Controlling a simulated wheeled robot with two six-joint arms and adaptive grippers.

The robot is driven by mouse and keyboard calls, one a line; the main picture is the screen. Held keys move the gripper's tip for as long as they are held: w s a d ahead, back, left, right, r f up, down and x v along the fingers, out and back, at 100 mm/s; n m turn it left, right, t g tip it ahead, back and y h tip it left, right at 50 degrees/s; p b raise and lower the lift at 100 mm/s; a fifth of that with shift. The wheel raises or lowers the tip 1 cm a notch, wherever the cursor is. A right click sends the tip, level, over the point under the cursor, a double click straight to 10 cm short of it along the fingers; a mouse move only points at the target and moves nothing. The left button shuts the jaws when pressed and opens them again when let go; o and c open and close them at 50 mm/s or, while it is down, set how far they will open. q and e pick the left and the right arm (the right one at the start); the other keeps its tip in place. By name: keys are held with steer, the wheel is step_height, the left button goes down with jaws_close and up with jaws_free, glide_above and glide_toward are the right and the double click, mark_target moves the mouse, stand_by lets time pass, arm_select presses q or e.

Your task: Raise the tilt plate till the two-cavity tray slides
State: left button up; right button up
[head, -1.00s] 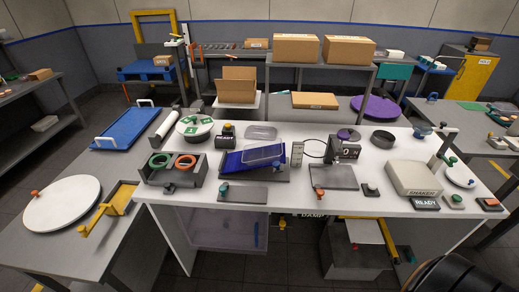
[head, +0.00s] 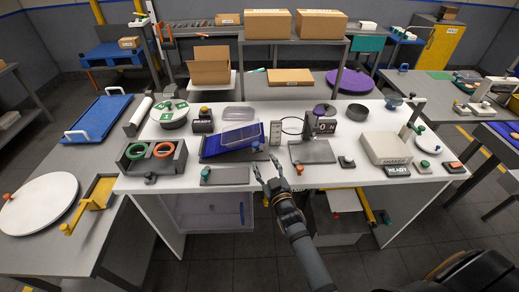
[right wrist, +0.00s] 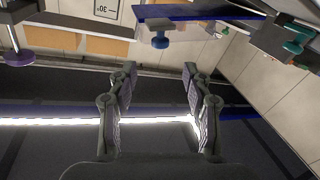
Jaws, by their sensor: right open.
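The dark blue tilt plate (head: 213,155) sits low and slightly sloped on its grey base at the middle of the white table. A blue knob (head: 256,145) is at the plate's right side. My left gripper is out of view.
A grey plate with a teal knob (head: 224,176) lies in front of the tilt plate. A grey pad (head: 312,152) and a small display stand are at its right. A holder with green and orange rings (head: 178,157) is at the left.

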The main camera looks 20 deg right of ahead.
mark_target(257, 147)
steer(key=w+b, duration=0.2)
steer(key=w, duration=0.6)
steer(key=shift+f, duration=0.2)
steer(key=shift+w+r, duration=0.1)
steer(key=shift+w, duration=0.25)
jaws_close()
